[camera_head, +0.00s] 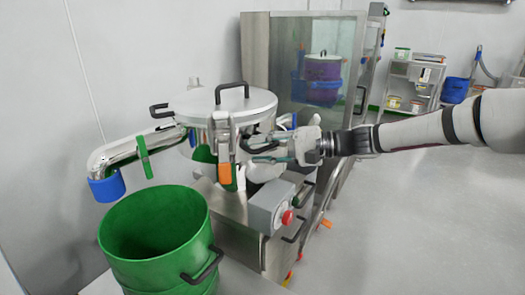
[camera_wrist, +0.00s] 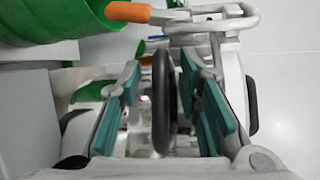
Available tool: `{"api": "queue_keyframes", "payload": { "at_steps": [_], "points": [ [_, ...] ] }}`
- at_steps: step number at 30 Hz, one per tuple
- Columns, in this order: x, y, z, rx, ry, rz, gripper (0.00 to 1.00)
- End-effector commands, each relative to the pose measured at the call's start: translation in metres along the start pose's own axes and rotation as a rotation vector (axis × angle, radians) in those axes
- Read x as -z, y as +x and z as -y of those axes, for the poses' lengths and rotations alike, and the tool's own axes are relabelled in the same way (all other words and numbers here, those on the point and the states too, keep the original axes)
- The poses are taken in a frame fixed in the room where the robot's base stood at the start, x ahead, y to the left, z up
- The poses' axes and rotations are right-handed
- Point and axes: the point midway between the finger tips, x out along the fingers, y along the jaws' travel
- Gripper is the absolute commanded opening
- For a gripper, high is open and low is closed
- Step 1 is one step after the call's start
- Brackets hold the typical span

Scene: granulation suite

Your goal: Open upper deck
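The steel sieve machine has a round grey lid (camera_head: 225,103) with black handles on top (camera_head: 232,89) and at its left side. A clamp with an orange handle (camera_head: 224,173) hangs at its front; orange also shows in the wrist view (camera_wrist: 128,12). My gripper (camera_head: 268,149) is at the right side of the upper deck, below the lid's rim. In the wrist view its teal-padded fingers (camera_wrist: 163,88) are apart, with a black bar handle (camera_wrist: 165,110) between them. Gaps show on both sides of the bar, so the fingers do not look closed on it.
A green bin (camera_head: 155,215) stands front left, below a steel spout (camera_head: 118,157) with a blue end. A control box with a red button (camera_head: 287,217) is below my gripper. A steel cabinet (camera_head: 258,60) stands behind. The floor at right is clear.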

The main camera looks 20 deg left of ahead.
Motion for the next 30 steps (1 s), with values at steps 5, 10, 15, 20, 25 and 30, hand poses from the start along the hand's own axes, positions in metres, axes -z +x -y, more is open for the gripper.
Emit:
{"api": "queue_keyframes", "payload": {
  "at_steps": [5,10,15,20,25,30],
  "points": [
    [0.0000,-0.0002,0.0001,0.000,0.000,0.000,0.22],
    [0.0000,-0.0003,-0.0002,0.000,0.000,0.000,0.00],
    [0.0000,-0.0004,-0.0010,-0.001,0.001,0.000,0.00],
    [0.0002,-0.0003,-0.0017,-0.003,0.001,0.000,0.00],
    [0.0005,0.0002,-0.0023,-0.003,0.001,-0.002,0.00],
    [0.0011,0.0010,-0.0026,-0.004,0.002,-0.005,0.00]
  ]
}}
